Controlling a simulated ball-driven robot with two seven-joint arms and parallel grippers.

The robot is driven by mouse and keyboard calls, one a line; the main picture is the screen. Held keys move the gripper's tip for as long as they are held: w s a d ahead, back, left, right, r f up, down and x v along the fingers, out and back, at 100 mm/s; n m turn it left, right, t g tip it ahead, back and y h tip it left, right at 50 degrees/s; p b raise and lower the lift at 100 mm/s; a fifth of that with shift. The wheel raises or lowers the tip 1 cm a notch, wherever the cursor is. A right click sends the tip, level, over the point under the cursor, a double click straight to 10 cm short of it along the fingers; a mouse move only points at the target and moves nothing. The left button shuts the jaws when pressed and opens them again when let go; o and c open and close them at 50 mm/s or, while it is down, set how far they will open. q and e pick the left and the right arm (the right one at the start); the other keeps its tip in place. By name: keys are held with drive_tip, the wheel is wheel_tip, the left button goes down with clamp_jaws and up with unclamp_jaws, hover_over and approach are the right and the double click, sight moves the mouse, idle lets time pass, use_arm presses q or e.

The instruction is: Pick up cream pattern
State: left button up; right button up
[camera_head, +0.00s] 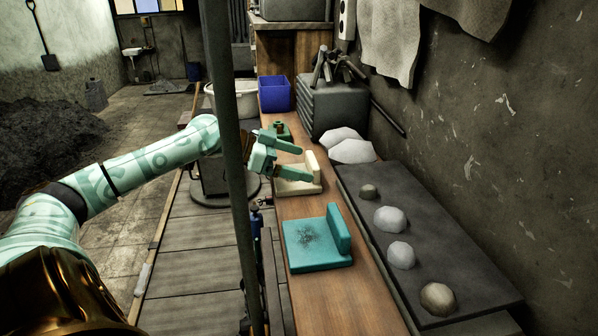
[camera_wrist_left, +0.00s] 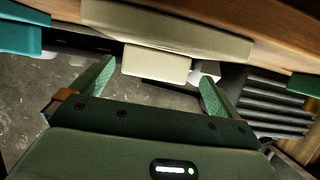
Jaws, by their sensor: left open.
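The cream pattern (camera_head: 313,172) sits on the wooden bench, an L-shaped piece with a flat base and an upright part. My left gripper (camera_head: 303,162) is open and reaches in from the left, its fingers over the pattern and hiding part of it. In the left wrist view the cream pattern (camera_wrist_left: 165,28) lies just ahead of the left gripper (camera_wrist_left: 156,72). A paler cream block part shows between the two spread fingers, with gaps on both sides. Whether a finger touches it, I cannot tell. My right gripper is not in view.
A teal pattern (camera_head: 318,252) lies nearer on the bench (camera_head: 350,294), and a small green piece (camera_head: 282,131) lies behind. A blue bin (camera_head: 274,94) stands farther back. Several rocks rest on the dark slab (camera_head: 440,236) at right. A dark vertical pole (camera_head: 233,170) crosses before my arm.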

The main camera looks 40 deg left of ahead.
use_arm(q)
drive_tip(key=shift+w+d+f, duration=0.35)
drive_tip(key=shift+w+d, duration=0.25)
drive_tip(key=shift+d, duration=0.25)
drive_tip(key=shift+a, duration=0.2)
drive_tip(key=c, duration=0.8)
drive_tip(key=shift+c, duration=1)
drive_tip(key=shift+d, duration=0.1)
drive_tip(key=shift+r, duration=0.1)
